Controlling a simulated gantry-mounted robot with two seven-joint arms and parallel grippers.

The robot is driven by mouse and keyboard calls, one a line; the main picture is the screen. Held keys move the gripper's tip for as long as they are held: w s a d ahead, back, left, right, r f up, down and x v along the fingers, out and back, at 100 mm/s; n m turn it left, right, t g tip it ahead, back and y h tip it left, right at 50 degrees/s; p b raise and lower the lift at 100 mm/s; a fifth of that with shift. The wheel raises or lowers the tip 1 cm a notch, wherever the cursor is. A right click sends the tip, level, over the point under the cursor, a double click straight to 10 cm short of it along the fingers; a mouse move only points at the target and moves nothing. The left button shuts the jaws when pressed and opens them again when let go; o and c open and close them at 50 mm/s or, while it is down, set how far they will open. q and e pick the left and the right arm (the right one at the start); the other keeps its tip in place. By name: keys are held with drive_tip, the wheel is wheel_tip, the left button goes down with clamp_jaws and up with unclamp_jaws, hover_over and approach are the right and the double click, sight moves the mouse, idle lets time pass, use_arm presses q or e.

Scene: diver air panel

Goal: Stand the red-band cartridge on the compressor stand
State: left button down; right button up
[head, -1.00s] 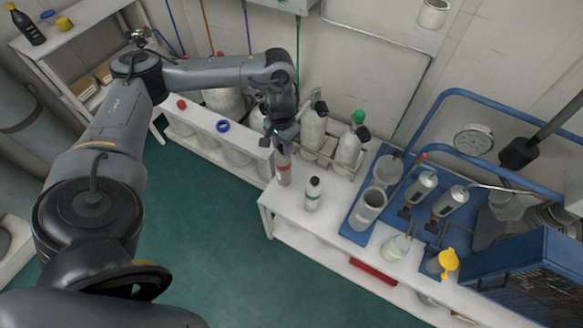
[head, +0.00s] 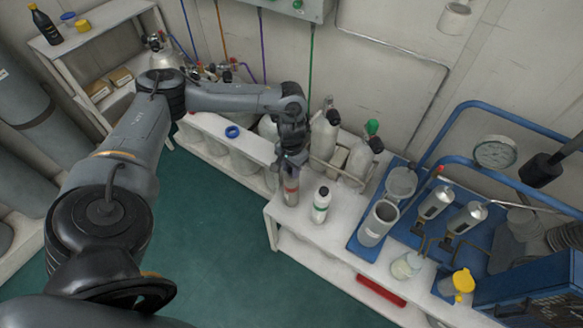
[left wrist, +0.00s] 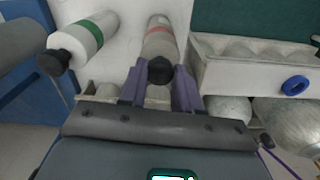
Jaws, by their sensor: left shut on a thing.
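The red-band cartridge (head: 291,191) is a grey cylinder with a red band, upright at the left end of the white bench. In the left wrist view its body (left wrist: 160,40) and black cap (left wrist: 161,70) show between my purple fingers. My left gripper (head: 291,165) is shut on the cartridge at its top, from above. I cannot tell whether its base touches the bench. A green-band cartridge (head: 320,205) with a black cap stands just right of it. Blue-framed compressor equipment (head: 490,240) is on the right; I cannot tell which part is the stand. My right gripper is not in view.
A blue tray (head: 357,243) holds an open grey cylinder (head: 378,223). Two silver canisters (head: 434,203), a jar (head: 407,265) and a yellow-topped container (head: 462,282) are further right. Gas bottles (head: 324,133) stand behind the cartridge. A white rack (head: 225,140) is left.

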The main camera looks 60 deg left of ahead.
use_arm(q)
drive_tip(key=c, duration=0.8)
unclamp_jaws()
drive_tip(key=shift+f, duration=0.15)
